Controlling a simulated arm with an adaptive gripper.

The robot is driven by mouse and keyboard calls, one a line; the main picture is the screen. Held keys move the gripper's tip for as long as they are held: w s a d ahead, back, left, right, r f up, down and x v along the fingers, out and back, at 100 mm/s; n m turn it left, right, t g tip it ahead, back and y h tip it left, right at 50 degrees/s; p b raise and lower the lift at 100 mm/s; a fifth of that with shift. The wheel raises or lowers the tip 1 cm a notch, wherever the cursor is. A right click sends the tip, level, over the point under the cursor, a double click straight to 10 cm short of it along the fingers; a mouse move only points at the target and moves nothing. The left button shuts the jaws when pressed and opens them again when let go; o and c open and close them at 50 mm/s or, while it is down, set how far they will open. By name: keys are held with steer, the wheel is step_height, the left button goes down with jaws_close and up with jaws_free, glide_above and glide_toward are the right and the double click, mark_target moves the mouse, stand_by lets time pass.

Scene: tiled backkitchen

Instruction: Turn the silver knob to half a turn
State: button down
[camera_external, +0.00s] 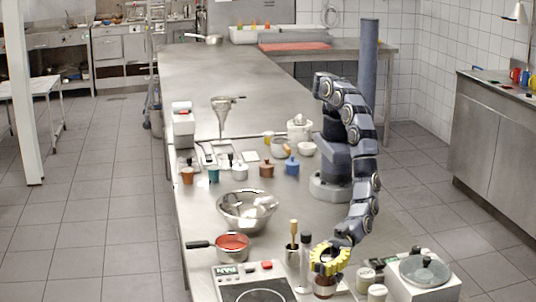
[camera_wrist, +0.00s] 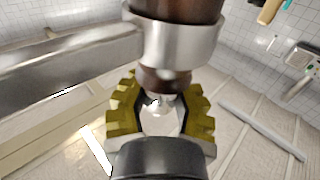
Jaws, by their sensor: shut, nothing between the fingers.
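My gripper (camera_external: 328,262), with yellow toothed fingers, is low over the front right of the steel counter. Directly below it in the external view stands a dark reddish-brown object (camera_external: 324,287), mostly hidden by the fingers. In the wrist view the yellow fingers (camera_wrist: 160,85) curve around an open gap, their tips beside a brown cylinder with a wide silver band (camera_wrist: 180,42). A small bright silvery part (camera_wrist: 160,104) shows below the cylinder, within the gap. I cannot tell whether this is the silver knob. I see nothing held.
A hotplate (camera_external: 255,292) and a metal holder with a wooden-handled tool (camera_external: 293,256) stand left of my gripper. Small jars and a white device with a round grey top (camera_external: 424,270) stand right.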

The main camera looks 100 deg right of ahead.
steer(key=shift+s+d+f+m+t+h, duration=0.1)
steer(key=shift+f+m+t+h, duration=0.05)
steer(key=shift+m+t+h, duration=0.4)
stand_by(0.5)
steer(key=shift+m+t+h, duration=0.25)
steer(key=shift+h, duration=0.2)
steer(key=m+t+h, duration=0.1)
steer(key=m+h, duration=0.1)
steer(key=h, duration=0.1)
steer(key=shift+d+f+t, duration=0.1)
steer(key=shift+d+t, duration=0.05)
steer(key=shift+t, duration=0.25)
steer(key=shift+w+d+m+t+h, duration=0.15)
steer(key=shift+m+t+h, duration=0.2)
steer(key=shift+m+h, duration=0.5)
steer(key=shift+w+d+m+t+h, duration=0.1)
steer(key=shift+m+t+h, duration=0.35)
steer(key=shift+h, duration=0.6)
steer(key=shift+d+m+h, duration=0.15)
steer(key=shift+m+h, duration=0.95)
steer(key=shift+h, duration=0.4)
steer(key=c, duration=0.8)
jaws_free()
steer(key=shift+r, duration=0.2)
